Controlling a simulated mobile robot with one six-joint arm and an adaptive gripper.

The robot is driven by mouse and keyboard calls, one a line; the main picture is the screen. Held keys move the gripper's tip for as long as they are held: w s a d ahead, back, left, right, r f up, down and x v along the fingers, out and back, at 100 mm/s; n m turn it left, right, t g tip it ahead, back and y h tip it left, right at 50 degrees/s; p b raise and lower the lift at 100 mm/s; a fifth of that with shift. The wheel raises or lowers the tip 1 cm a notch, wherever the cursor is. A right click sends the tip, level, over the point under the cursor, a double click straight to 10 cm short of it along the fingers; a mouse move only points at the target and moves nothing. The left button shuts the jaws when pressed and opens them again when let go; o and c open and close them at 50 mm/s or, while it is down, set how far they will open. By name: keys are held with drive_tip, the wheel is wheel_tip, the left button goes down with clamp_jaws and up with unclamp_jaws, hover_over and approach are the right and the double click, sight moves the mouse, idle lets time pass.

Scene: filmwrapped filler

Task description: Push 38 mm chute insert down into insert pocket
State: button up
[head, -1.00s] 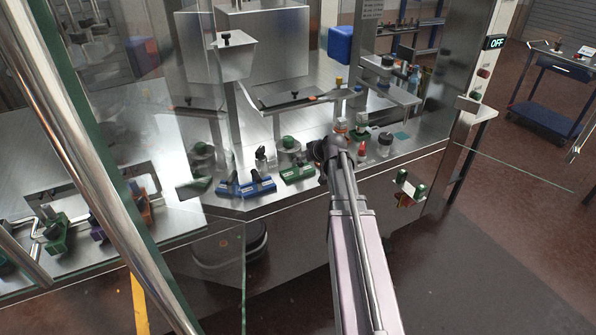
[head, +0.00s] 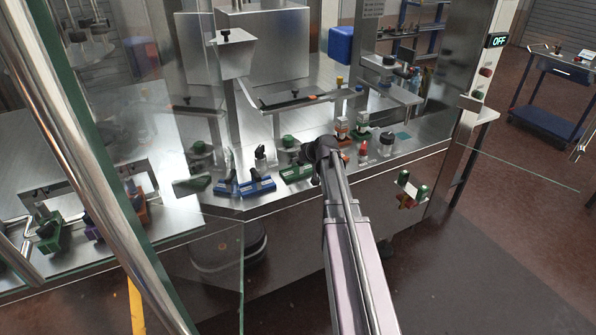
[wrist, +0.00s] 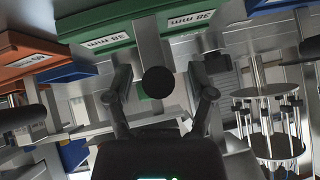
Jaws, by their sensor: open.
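The green chute insert (head: 297,173) lies at the front edge of the steel machine deck, just left of my arm's end in the head view. In the wrist view two green pieces marked 38 mm (wrist: 92,42) flank a grey metal strip at the top. A round black knob (wrist: 158,82) shows between the fingers of my gripper (wrist: 162,88), which stand apart with gaps on both sides. I cannot tell whether anything touches the knob. The insert pocket cannot be made out, nor how deep the insert sits.
Blue inserts (head: 257,188) lie left of the green one. An orange insert marked 50 mm (wrist: 35,60) shows in the wrist view. Clear guard panels are at left.

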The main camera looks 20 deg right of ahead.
idle(0.3)
clamp_jaws()
drive_tip(key=shift+r, duration=0.15)
idle(0.3)
wheel_tip(320, 180, up, 4)
drive_tip(key=p, duration=0.4)
drive_tip(key=shift+f, duration=0.2)
drive_tip(key=s+a+r+p, duration=0.1)
drive_tip(key=s+a, duration=0.1)
drive_tip(key=s, duration=1.3)
drive_tip(key=shift+s+a, duration=0.35)
drive_tip(key=shift+a, duration=0.05)
